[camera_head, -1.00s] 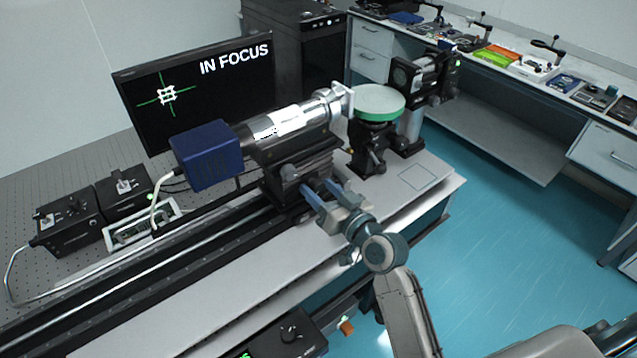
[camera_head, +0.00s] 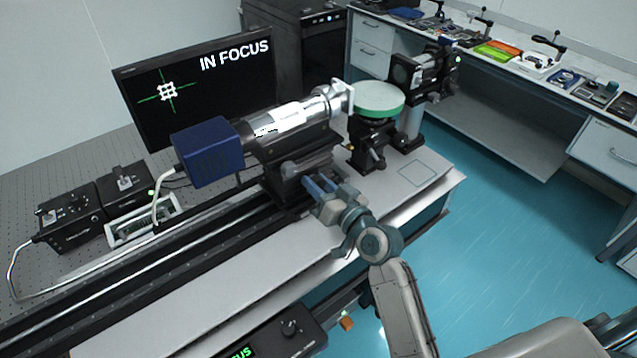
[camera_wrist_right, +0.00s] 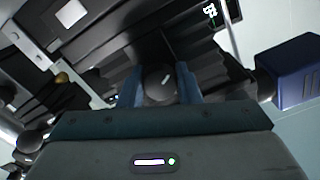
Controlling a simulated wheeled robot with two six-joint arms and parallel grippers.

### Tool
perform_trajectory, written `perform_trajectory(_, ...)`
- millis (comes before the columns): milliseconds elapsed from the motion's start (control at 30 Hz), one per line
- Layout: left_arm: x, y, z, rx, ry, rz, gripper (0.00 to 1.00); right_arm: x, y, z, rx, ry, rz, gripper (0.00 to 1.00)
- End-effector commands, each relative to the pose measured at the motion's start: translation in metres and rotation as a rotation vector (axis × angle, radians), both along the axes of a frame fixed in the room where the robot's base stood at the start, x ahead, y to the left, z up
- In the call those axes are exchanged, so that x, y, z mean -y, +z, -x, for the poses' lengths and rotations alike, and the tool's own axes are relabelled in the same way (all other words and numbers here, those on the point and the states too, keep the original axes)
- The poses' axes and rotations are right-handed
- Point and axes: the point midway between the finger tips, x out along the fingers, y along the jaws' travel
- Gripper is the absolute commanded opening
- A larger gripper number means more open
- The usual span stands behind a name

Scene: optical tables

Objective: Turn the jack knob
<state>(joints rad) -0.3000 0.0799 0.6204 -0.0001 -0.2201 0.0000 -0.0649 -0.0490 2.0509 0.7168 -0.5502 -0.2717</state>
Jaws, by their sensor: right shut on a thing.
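My right gripper (camera_head: 321,187) is at the front side of the black jack (camera_head: 292,181) under the camera tube. In the right wrist view its blue-grey fingers (camera_wrist_right: 160,88) are shut on the dark round jack knob (camera_wrist_right: 160,84), one on each side. The monitor (camera_head: 195,88) reads "IN FOCUS" and shows a white target pattern on a green cross. My left gripper is not in view.
A green-rimmed disc (camera_head: 377,97) on a black mount stands right of the tube. A long black rail (camera_head: 150,262) runs along the table. Control boxes (camera_head: 70,218) stand at the left. The floor (camera_head: 500,240) at the right is clear.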

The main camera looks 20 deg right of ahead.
Motion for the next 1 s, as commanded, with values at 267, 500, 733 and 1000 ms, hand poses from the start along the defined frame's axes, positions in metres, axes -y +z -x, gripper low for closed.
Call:
perform_trajectory(267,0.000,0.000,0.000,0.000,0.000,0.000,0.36,0.000,0.000,0.000,-0.001,0.000,0.001,0.44)
perform_trajectory(500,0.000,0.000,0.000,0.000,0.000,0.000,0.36,0.000,0.000,0.000,0.000,0.000,0.001,0.52)
perform_trajectory(733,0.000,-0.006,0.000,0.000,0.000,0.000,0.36,0.005,-0.003,0.012,0.001,0.000,0.004,0.52)
perform_trajectory(1000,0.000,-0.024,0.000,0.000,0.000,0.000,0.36,0.023,-0.004,0.062,-0.001,0.001,0.007,0.52)
